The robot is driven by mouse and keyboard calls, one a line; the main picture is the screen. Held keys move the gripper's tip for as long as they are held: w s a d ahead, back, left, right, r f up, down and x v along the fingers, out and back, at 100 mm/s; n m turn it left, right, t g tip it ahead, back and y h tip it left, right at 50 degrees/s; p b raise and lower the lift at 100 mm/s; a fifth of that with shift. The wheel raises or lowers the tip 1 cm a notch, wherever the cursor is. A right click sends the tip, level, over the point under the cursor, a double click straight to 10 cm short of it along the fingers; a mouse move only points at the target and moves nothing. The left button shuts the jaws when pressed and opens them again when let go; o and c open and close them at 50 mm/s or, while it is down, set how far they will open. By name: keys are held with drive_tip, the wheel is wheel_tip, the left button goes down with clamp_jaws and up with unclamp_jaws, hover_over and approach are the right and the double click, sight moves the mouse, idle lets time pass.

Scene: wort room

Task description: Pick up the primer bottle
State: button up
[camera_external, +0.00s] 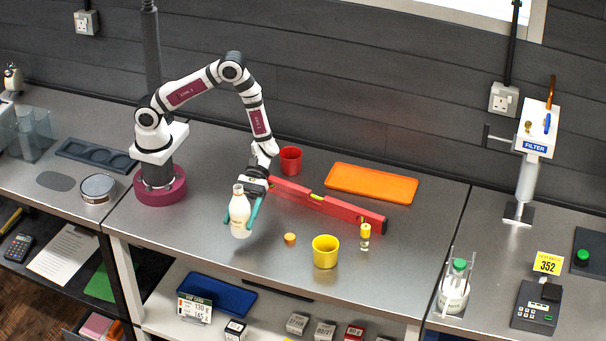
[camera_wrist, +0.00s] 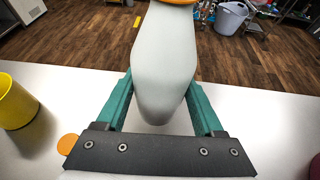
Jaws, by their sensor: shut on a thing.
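The primer bottle is most likely the white bottle (camera_external: 239,213) between the teal fingers of my gripper (camera_external: 246,219); its label is too small to read. My gripper is shut on it, one finger on each side. The bottle is close to upright and looks raised a little over the front left part of the metal table. In the wrist view the pale bottle (camera_wrist: 164,65) fills the middle, between the teal fingers of my gripper (camera_wrist: 160,100). An orange part shows at its top edge there.
A yellow cup (camera_external: 325,252), a small orange-brown cap (camera_external: 290,239) and a small yellow-topped vial (camera_external: 365,237) stand to the right. A red spirit level (camera_external: 330,206), a red cup (camera_external: 291,160) and an orange tray (camera_external: 371,183) lie behind. The table's front edge is close.

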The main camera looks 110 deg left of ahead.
drive_tip(key=s+d+r, duration=0.6)
drive_tip(key=s+d, duration=0.1)
drive_tip(key=s, duration=0.2)
drive_tip(key=shift+d+r, duration=0.15)
drive_tip(key=shift+r, duration=0.25)
idle(1.4)
